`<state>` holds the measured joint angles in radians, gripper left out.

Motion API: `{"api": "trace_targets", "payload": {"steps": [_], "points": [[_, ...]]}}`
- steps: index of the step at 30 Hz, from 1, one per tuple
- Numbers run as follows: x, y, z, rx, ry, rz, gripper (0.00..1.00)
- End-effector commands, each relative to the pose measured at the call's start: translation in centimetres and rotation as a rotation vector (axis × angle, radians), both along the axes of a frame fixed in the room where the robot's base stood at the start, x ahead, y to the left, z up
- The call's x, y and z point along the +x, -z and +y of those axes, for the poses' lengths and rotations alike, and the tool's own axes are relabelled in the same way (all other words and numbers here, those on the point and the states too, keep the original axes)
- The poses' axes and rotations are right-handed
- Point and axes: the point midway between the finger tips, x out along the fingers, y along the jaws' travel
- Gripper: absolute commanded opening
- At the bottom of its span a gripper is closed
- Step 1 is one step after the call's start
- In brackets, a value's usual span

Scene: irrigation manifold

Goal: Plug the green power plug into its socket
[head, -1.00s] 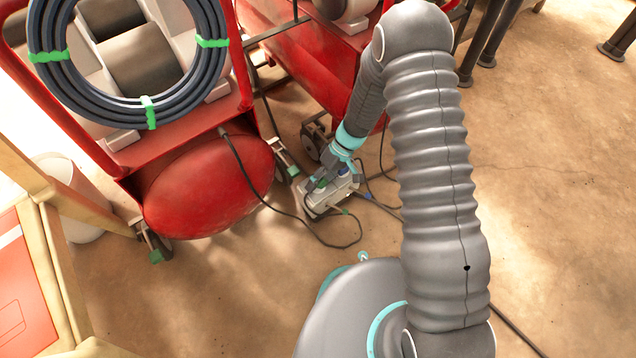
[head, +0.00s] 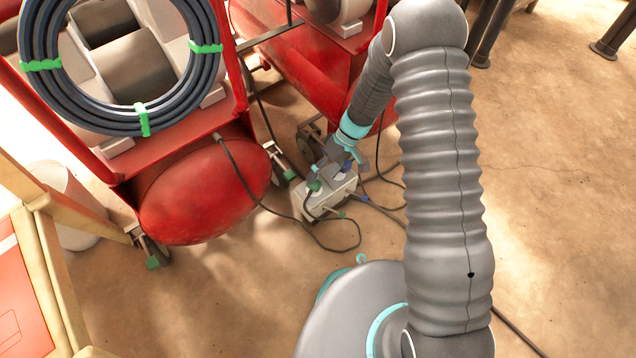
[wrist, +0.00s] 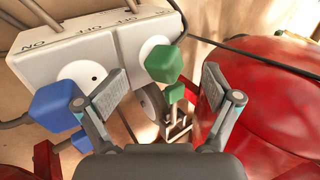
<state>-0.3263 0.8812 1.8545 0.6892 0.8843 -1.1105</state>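The green plug (wrist: 163,63) stands at the right round socket (wrist: 154,46) of a pale power box in the wrist view, covering part of it. I cannot tell how deep it sits. In the head view the green plug (head: 316,185) shows on the near left part of the power box (head: 318,204). My gripper (wrist: 165,84) is open and empty, its fingers spread left and right of the plug and apart from it. In the head view my gripper (head: 338,162) is just above the box.
A blue plug (wrist: 54,105) sits at the left socket, close to my left finger. A black cable (head: 286,214) loops over the floor from the red tank (head: 205,190). A wheeled red cart (head: 330,70) stands behind the box. Open floor (head: 550,180) lies to the right.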

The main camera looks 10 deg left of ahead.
Motion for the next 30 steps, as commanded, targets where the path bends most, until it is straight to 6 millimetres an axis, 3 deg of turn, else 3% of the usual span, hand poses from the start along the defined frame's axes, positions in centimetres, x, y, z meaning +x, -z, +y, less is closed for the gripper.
{"api": "trace_targets", "payload": {"steps": [9,30], "points": [[1.4,-2.6,-1.2,0.000,0.001,-0.001,0.88],[1.6,-3.1,-1.4,-0.003,0.003,-0.002,0.88]]}}
